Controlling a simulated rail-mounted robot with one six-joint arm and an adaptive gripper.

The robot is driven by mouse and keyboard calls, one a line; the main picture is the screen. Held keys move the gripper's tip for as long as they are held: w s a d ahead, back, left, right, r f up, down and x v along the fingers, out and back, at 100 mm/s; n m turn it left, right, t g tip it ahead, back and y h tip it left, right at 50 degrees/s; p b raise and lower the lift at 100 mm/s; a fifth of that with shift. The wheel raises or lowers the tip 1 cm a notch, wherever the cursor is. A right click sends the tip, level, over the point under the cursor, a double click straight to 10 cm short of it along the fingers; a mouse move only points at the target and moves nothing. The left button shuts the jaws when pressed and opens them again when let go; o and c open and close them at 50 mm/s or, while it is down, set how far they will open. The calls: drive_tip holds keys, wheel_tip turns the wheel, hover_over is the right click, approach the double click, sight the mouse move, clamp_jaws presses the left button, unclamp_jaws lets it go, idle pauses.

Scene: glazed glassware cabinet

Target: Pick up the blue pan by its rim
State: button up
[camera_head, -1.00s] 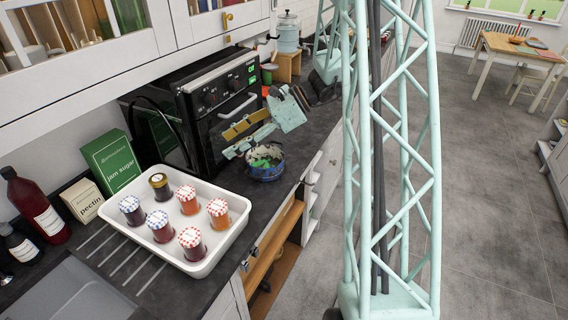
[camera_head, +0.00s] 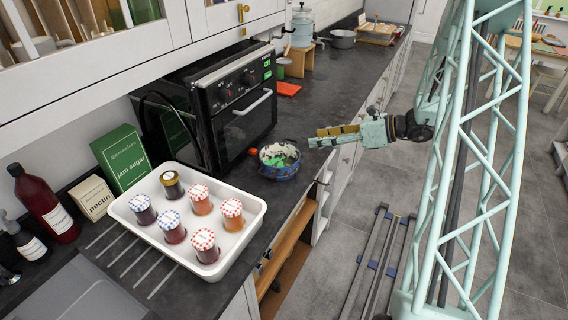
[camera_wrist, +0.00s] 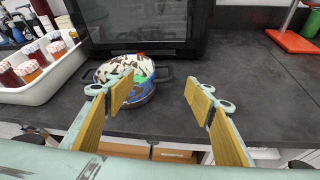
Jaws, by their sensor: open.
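The blue pan (camera_head: 282,174) is a small round pan standing on the dark counter in front of the oven, near the front edge. It has dark handles and holds white, brown and green bits. My gripper (camera_head: 316,139) is just right of the pan and apart from it, with its fingers pointing left. In the wrist view the pan (camera_wrist: 143,97) appears beyond the left finger, which hides part of it. The open gripper (camera_wrist: 160,94) has nothing between its yellow-padded fingers, and its right finger appears over bare counter.
A black oven (camera_head: 225,115) stands behind the pan, with a small red object (camera_head: 253,152) beside the pan. A white tray (camera_head: 245,238) of several jars stands to the left. A red board (camera_head: 288,89) lies farther back. The counter right of the oven is largely clear.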

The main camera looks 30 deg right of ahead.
drive_tip(key=shift+b+x, duration=0.3)
drive_tip(key=shift+x, duration=3.95)
drive_tip(key=shift+w+a, duration=0.1)
drive_tip(key=shift+x, duration=2.5)
drive_tip(key=shift+f, duration=0.15)
drive_tip(key=c, duration=1.2)
drive_tip(key=shift+o, duration=0.2)
